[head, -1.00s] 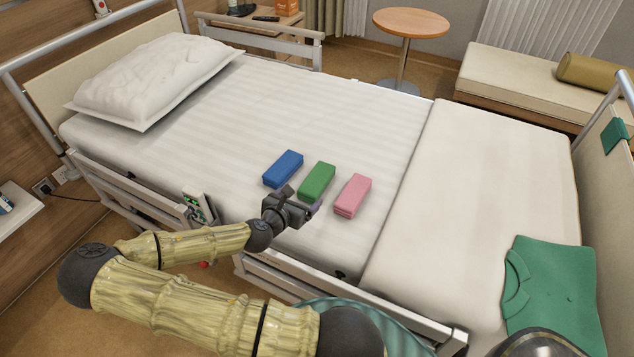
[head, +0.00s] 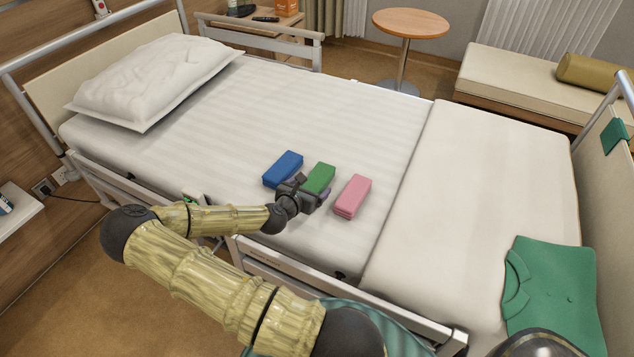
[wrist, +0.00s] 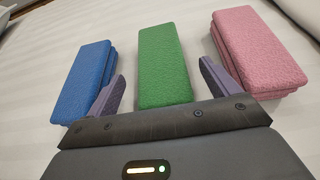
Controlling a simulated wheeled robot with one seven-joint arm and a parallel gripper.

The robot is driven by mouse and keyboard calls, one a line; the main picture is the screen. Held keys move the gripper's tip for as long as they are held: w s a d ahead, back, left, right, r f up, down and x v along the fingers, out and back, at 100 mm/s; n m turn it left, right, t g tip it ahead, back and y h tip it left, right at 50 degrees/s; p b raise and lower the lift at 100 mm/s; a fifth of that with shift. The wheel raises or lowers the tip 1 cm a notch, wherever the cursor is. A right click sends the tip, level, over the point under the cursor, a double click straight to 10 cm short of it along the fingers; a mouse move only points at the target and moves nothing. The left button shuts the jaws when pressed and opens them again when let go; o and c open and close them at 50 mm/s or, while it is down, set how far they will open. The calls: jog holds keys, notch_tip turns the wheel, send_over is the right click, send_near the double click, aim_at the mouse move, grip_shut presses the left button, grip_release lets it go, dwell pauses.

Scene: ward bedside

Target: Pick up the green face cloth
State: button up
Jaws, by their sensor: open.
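The green face cloth (head: 320,177) is a folded block lying on the bed between a blue cloth and a pink cloth. My gripper (head: 308,188) is at its near end, low over the bed, and hides part of that end in the head view. In the wrist view the green cloth (wrist: 163,65) runs ahead between the two open fingers of my gripper (wrist: 162,88), with its near end in the gap. The gripper is open and holds nothing; bare sheet shows between the cloth and each finger.
The blue cloth (head: 283,169) lies close to the left of the green one, and the pink cloth (head: 352,196) to the right. The left finger is close to the blue cloth, the right finger close to the pink. A bed rail (head: 290,282) runs along the near side. The sheet beyond is clear.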

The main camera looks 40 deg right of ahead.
aim_at(312, 185)
jog(key=shift+x, duration=1)
jog(key=c, duration=1.1)
jog(key=shift+o, duration=0.2)
jog(key=shift+r, duration=0.1)
notch_tip(312, 185, up, 10)
jog(key=shift+f+p, duration=0.1)
jog(key=shift+p, duration=0.4)
